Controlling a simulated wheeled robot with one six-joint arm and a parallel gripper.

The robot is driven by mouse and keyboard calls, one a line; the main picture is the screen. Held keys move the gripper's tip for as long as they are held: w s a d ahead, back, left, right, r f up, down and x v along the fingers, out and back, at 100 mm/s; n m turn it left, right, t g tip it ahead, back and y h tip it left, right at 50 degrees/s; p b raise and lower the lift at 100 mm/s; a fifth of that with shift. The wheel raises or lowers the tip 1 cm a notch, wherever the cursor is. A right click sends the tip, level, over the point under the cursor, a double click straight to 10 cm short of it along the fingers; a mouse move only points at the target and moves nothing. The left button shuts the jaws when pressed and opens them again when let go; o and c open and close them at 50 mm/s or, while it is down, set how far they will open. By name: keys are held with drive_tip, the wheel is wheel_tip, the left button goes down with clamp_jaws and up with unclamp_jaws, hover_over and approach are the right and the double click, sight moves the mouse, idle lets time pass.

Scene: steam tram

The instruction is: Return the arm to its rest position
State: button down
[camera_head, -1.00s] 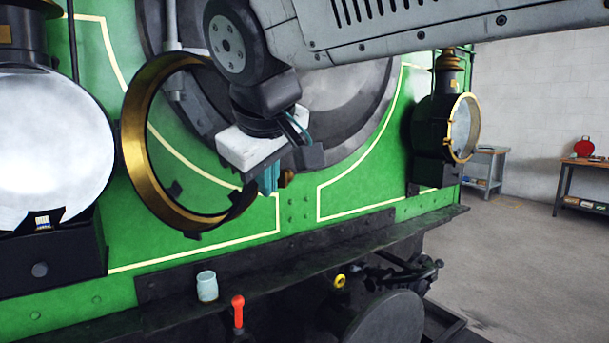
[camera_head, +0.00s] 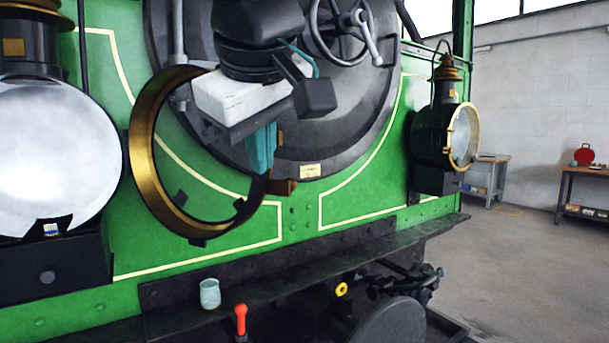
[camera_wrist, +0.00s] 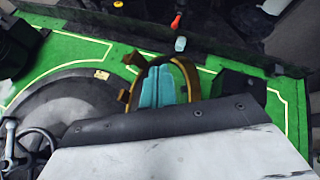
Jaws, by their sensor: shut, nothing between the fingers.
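My gripper (camera_head: 262,165) has teal fingers under a white body and is in front of the green tram front (camera_head: 200,260). It points down and is shut and empty. In the head view, its fingers overlap the right side of the brass ring (camera_head: 142,130), which stands open beside the left lamp (camera_head: 52,155). In the wrist view, the ring (camera_wrist: 190,75) shows around and beyond the teal fingers (camera_wrist: 157,85). I cannot tell whether they touch. The rest of my arm runs out of the top of the head view.
A pale cup (camera_head: 210,294) and a red-handled lever (camera_head: 240,321) are at the dark ledge (camera_head: 330,250) below. The right lamp (camera_head: 437,140) stands on the tram front. A handwheel (camera_head: 345,30) is above right. Open floor and a workbench (camera_head: 580,172) lie far right.

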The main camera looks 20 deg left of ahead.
drive_tip(key=s+d+f+m+g+h, duration=0.1)
drive_tip(key=d+f+m+g, duration=0.1)
drive_tip(key=d+f, duration=0.75)
drive_tip(key=s+d+f+m+g+h, duration=0.1)
drive_tip(key=d+f+m+g+h, duration=0.1)
drive_tip(key=d+f, duration=0.75)
drive_tip(key=s+d+f+m, duration=0.2)
drive_tip(key=d+f+m, duration=0.1)
drive_tip(key=d, duration=0.4)
drive_tip(key=s+d+f+m+g, duration=0.1)
drive_tip(key=s+d+f+m, duration=0.2)
drive_tip(key=d, duration=0.5)
drive_tip(key=s+d+f+m, duration=0.2)
drive_tip(key=d+f+m, duration=0.1)
drive_tip(key=d, duration=0.5)
drive_tip(key=shift+s+d, duration=0.2)
drive_tip(key=shift+s, duration=0.2)
drive_tip(key=shift+f, duration=0.1)
